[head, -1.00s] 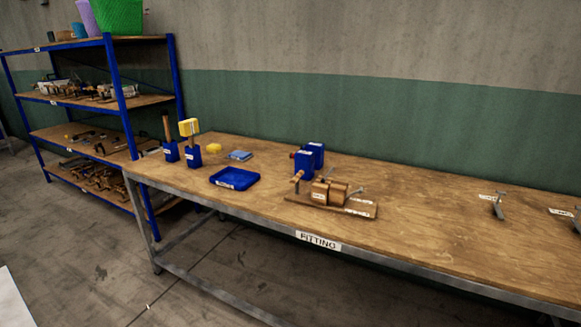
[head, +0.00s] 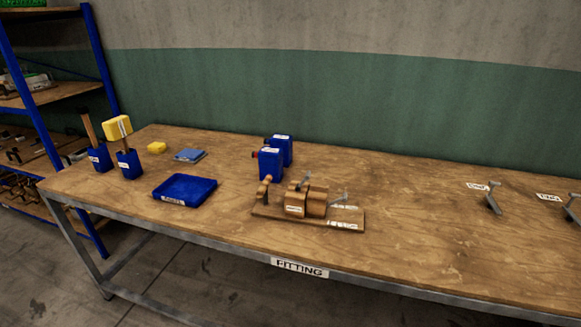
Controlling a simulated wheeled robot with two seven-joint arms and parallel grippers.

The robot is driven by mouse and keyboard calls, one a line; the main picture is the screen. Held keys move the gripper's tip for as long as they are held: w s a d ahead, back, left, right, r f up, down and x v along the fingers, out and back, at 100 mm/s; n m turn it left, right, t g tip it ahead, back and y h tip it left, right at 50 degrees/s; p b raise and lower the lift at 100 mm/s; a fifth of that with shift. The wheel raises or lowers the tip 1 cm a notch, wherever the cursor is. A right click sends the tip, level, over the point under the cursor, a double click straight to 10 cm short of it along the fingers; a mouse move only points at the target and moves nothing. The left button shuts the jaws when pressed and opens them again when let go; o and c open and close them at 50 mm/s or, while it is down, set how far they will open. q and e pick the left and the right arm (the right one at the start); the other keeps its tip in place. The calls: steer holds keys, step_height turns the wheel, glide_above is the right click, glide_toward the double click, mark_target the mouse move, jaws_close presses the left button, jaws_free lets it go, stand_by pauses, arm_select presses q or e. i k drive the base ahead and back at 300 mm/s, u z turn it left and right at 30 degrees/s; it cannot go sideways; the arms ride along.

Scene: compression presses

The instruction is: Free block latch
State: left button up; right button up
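A wooden press (head: 308,204) stands on the workbench near its front edge, above the "FITTING" label. It has a flat wooden base (head: 272,214), wooden blocks in the middle, and a wooden handle (head: 263,187) at its left end. A grey metal lever, which may be the latch (head: 341,198), sticks up at the right of the blocks. Another small grey metal piece (head: 303,183) shows at the top of the blocks. Whether the latch is closed cannot be told at this size. Neither of my grippers is in view.
The workbench (head: 420,235) holds a blue tray (head: 185,188), blue containers (head: 271,162) behind the press, holders with a yellow-headed tool (head: 117,128), a yellow block (head: 157,147) and blue cloths (head: 190,155). Grey metal tools (head: 493,200) lie right. A blue shelf (head: 50,95) stands left.

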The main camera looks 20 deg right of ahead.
mark_target(298, 187)
steer(key=z, duration=0.45)
steer(key=i, duration=0.8)
steer(key=z, duration=0.6)
